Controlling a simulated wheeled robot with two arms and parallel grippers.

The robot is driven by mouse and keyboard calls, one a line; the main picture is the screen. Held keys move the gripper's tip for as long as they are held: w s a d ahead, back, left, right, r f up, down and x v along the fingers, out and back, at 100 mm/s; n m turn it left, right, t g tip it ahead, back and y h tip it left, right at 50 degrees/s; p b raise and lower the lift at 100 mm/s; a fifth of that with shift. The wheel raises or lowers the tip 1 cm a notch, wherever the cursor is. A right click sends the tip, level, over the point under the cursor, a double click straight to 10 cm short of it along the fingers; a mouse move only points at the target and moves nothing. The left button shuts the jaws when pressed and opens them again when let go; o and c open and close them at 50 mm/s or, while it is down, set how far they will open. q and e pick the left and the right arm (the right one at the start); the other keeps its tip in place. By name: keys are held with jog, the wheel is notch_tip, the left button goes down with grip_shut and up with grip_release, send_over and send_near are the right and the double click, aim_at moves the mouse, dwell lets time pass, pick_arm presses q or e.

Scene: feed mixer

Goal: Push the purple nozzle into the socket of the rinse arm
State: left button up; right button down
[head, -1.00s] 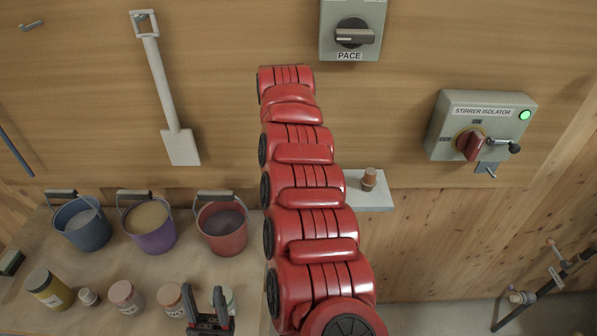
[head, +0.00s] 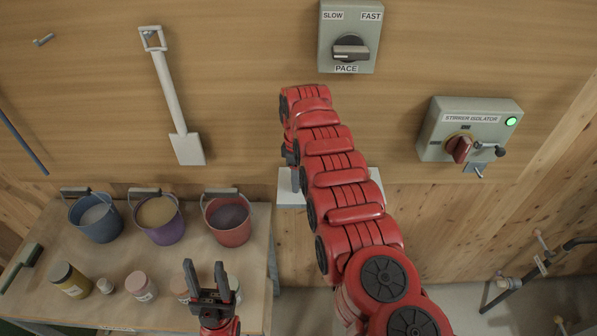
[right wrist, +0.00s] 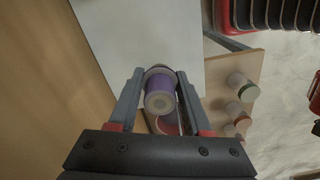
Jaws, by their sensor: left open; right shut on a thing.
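The purple nozzle (right wrist: 159,92) sits between the fingers of my right gripper (right wrist: 160,74) in the right wrist view, its round pale end facing the camera. My right gripper is shut on it, over or beside the white shelf (right wrist: 132,35). In the head view my right arm mostly covers this gripper, and the nozzle cannot be made out. A dark pipe with pale fittings (head: 540,268) at the lower right may be the rinse arm; its socket cannot be told. My left gripper (head: 205,270) is open and empty above the front of the bench.
The bench (head: 115,258) holds blue, purple and red buckets (head: 230,222), several jars (head: 141,287) and a brush (head: 22,265). A pace switch (head: 349,40), a stirrer isolator (head: 470,130) and a white shovel (head: 172,95) are on the wall.

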jog(key=shift+f, duration=0.1)
jog(key=shift+f, duration=0.15)
jog(key=shift+c, duration=1.7)
grip_release()
